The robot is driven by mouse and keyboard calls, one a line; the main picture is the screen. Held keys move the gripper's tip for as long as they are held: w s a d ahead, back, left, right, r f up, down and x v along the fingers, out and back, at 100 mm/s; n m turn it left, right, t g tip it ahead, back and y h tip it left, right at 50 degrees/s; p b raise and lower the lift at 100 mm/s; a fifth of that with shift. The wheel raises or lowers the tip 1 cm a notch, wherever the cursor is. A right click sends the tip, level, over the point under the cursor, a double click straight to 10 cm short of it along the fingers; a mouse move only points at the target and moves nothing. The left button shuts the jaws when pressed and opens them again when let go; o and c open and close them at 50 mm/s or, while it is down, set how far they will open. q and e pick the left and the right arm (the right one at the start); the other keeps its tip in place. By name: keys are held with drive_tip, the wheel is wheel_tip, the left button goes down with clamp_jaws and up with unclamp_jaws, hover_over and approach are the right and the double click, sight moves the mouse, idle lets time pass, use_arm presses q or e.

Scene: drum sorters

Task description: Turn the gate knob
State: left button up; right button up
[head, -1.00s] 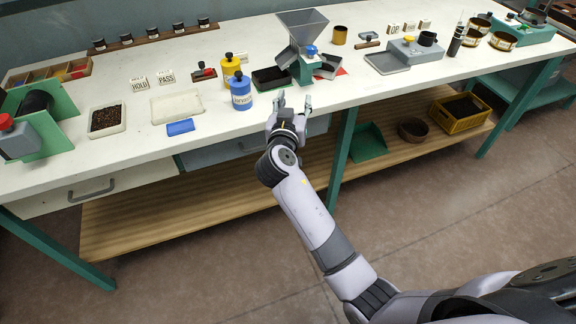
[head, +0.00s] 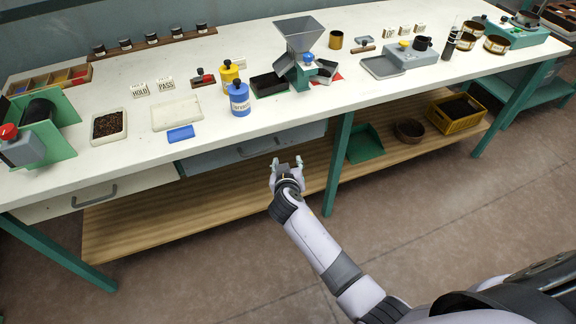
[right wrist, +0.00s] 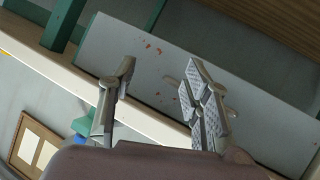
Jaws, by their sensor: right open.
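A grey hopper (head: 299,32) with a square funnel stands on a green base near the middle of the bench. A small blue knob (head: 308,58) sits on the front of its green body; I take it as the gate knob. My right gripper (head: 287,161) is open and empty, in front of the bench and below its front edge, well apart from the knob. In the right wrist view my open fingers (right wrist: 160,72) are spread before a grey drawer front (right wrist: 140,60). The knob cannot be made out there. My left gripper is not in view.
The bench front edge (head: 330,113) lies between my right gripper and the hopper. A blue bottle (head: 240,99), a yellow bottle (head: 228,74) and a black tray (head: 268,84) stand left of the hopper. A grey device (head: 408,54) stands to the right.

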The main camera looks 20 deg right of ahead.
drive_tip(key=shift+s+f, duration=0.2)
drive_tip(key=shift+f, duration=0.2)
